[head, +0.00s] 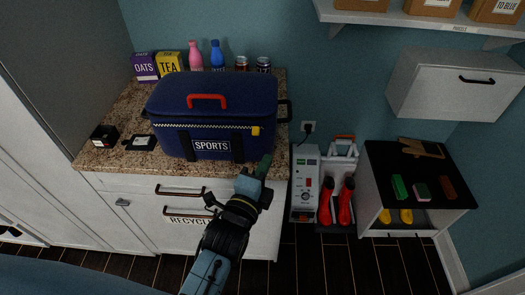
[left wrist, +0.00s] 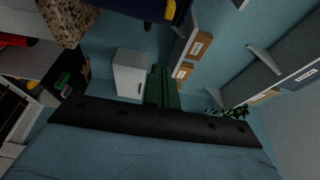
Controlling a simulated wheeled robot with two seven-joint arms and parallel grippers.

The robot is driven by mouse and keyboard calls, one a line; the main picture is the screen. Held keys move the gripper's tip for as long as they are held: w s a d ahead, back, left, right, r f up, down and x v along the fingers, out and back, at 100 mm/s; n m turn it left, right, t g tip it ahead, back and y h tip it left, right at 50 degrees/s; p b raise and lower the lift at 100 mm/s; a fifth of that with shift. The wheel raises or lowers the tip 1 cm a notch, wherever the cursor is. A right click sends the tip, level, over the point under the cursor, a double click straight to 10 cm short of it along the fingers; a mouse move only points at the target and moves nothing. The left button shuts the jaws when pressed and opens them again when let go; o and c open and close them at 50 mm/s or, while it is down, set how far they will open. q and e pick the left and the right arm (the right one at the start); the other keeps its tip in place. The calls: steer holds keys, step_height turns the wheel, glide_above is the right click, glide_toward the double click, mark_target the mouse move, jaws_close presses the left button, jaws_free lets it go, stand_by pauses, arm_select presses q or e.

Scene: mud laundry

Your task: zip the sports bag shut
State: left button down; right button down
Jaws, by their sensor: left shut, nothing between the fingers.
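The navy sports bag (head: 218,100) stands upright on the granite counter, its lid down and its red handle (head: 207,100) on top. A light zipper line runs along its front. The yellow zipper pull (head: 257,130) sits near the front right corner. My left gripper (head: 264,163) is shut and empty, just below and right of the pull and apart from it. In the left wrist view, its dark green fingers (left wrist: 162,85) are together; part of the bag (left wrist: 135,8) and a yellow piece, likely the pull (left wrist: 170,10), show at the top. My right gripper is out of view.
Boxes (head: 157,66), bottles (head: 217,55) and cans (head: 263,65) line the counter behind the bag. A small black box (head: 104,136) is at left. Right of the counter are a grey machine (head: 304,185), red boots (head: 335,200) and a black-topped cabinet (head: 420,162).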

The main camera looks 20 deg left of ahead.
mark_target(256, 131)
arm_select(q)
steer(key=w+a, duration=0.1)
steer(key=w, duration=0.1)
steer(key=w+a+p, duration=0.1)
steer(key=w, duration=0.5)
steer(key=shift+w+a+p, duration=0.1)
steer(key=shift+a+p, duration=0.2)
steer(key=shift+a, duration=0.4)
steer(key=shift+a, duration=0.1)
